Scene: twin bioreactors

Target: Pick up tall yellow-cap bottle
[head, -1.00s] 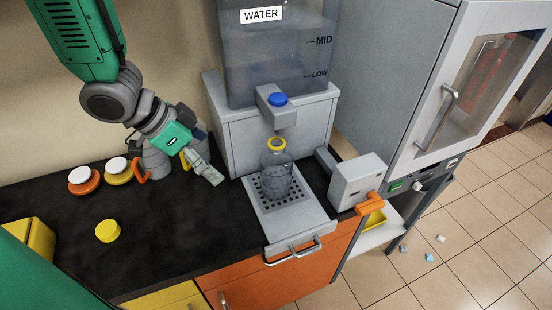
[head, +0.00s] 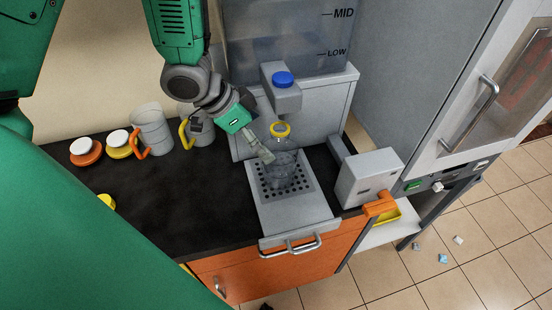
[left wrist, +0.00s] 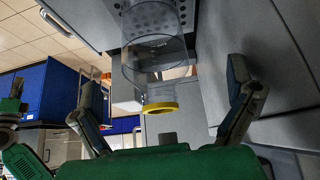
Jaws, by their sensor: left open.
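The clear bottle (head: 284,172) with a yellow ring at its neck (head: 280,129) stands upright on the perforated drip tray (head: 290,216), under the dispenser's blue-topped spout. My left gripper (head: 264,155) is at the bottle's left side, near its upper part. In the left wrist view, the bottle (left wrist: 155,62) and its yellow ring (left wrist: 158,107) appear between the two spread fingers of my left gripper (left wrist: 163,82), with gaps on both sides. The gripper is open and empty. My right gripper is not in view.
The water tank (head: 285,40) and spout (head: 283,95) stand behind and above the bottle. A grey box with an orange handle (head: 368,178) is at its right. The black counter between is clear.

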